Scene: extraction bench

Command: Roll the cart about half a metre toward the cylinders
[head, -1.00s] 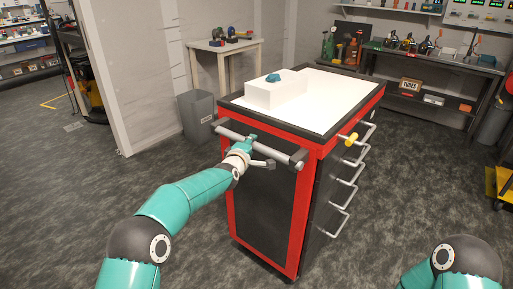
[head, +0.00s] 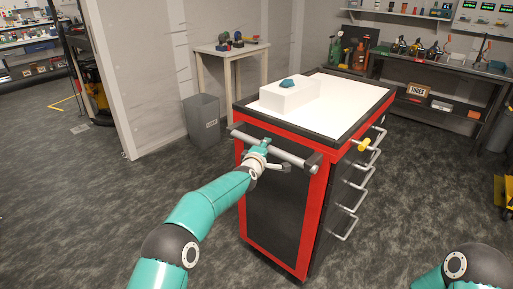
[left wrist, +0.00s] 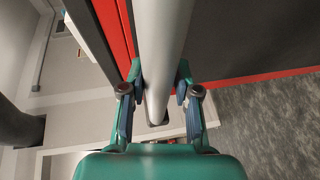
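The cart (head: 280,205) is a black and red drawer cabinet with a white top, standing upright in the middle of the head view. A grey handle bar (head: 290,158) runs along its near side. My left gripper (head: 262,147) is at this bar. The green cylinder (head: 336,52) and the orange cylinder (head: 358,53) stand at the back wall, beyond the cart. My right gripper is out of view.
A white box (head: 290,96) with a teal object (head: 287,84) sits on the cart top. A grey bin (head: 203,120) and a small table (head: 232,49) stand left of the cart. A workbench (head: 440,65) lines the back wall. Carpet around the cart looks clear.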

